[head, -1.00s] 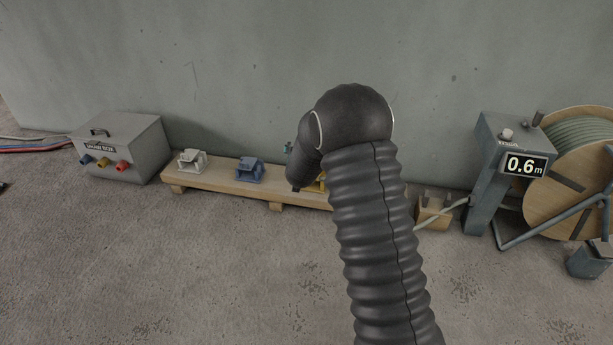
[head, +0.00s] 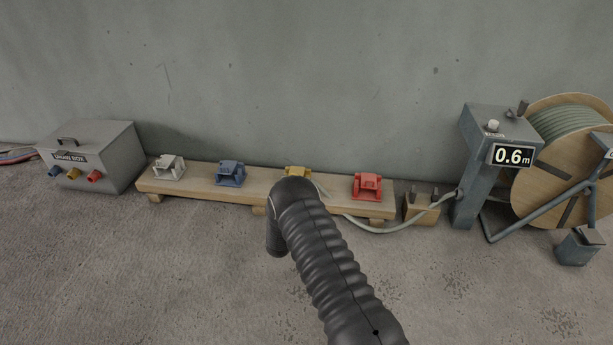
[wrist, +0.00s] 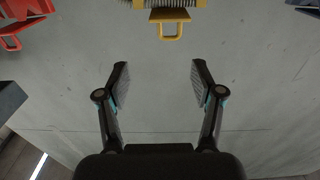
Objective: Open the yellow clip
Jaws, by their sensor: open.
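The yellow clip (head: 297,173) sits on the wooden plank between the blue and red clips, its front partly hidden by my arm in the head view. In the wrist view the yellow clip (wrist: 170,17) is cut off at the top edge, with a loop-shaped tab and ribbed grey conduit (wrist: 180,3) at it. I cannot tell whether its lid is open or shut. My gripper (wrist: 160,64) is open and empty, its fingers spread apart from the clip, with the clip beyond the fingertips. The head view hides my fingers.
A red clip (head: 367,187), blue clip (head: 230,173) and white clip (head: 168,167) share the plank (head: 195,187). Grey conduit (head: 400,227) runs from the 0.6 m meter post (head: 480,165) beside the reel (head: 560,160). The front floor is clear.

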